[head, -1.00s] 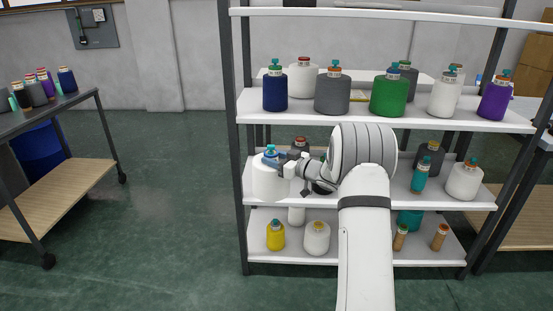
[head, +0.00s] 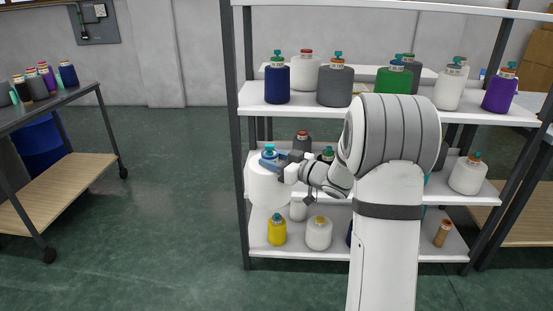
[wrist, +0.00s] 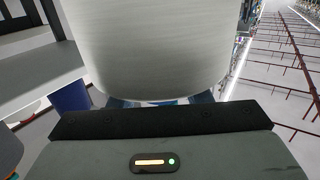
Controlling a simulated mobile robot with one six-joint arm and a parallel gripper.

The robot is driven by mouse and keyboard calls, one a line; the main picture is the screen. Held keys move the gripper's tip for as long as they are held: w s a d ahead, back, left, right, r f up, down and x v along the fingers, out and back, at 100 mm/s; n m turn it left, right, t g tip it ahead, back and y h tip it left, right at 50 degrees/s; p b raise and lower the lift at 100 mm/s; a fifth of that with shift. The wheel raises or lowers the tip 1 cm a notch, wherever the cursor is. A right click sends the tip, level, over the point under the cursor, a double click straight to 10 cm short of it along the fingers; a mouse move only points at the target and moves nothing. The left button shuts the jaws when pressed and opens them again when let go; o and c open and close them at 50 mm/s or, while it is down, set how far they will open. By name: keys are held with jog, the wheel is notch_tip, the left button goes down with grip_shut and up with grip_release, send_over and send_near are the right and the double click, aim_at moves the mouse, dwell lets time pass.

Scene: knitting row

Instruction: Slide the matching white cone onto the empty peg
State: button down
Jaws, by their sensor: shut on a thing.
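A large white cone (head: 268,188) with a blue top is at the left end of the rack's middle shelf. My gripper (head: 270,163) is shut on it near its top. The cone stands out in front of the shelf's front edge and hangs upright. In the wrist view, the white cone (wrist: 155,45) fills the upper middle, and the jaws are mostly hidden behind the dark gripper body. No empty peg can be made out in these frames.
The shelf rack (head: 241,140) holds several cones: navy (head: 277,84), grey (head: 335,86), green (head: 394,80) and purple (head: 498,94) on the upper shelf, yellow (head: 277,231) below. A cart (head: 60,180) with cones stands at left. The floor between is clear.

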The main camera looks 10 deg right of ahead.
jog(key=s+a+r, duration=0.2)
jog(key=s, duration=0.6)
jog(key=shift+s+a+r, duration=0.3)
jog(key=shift+a, duration=0.1)
jog(key=shift+f, duration=0.1)
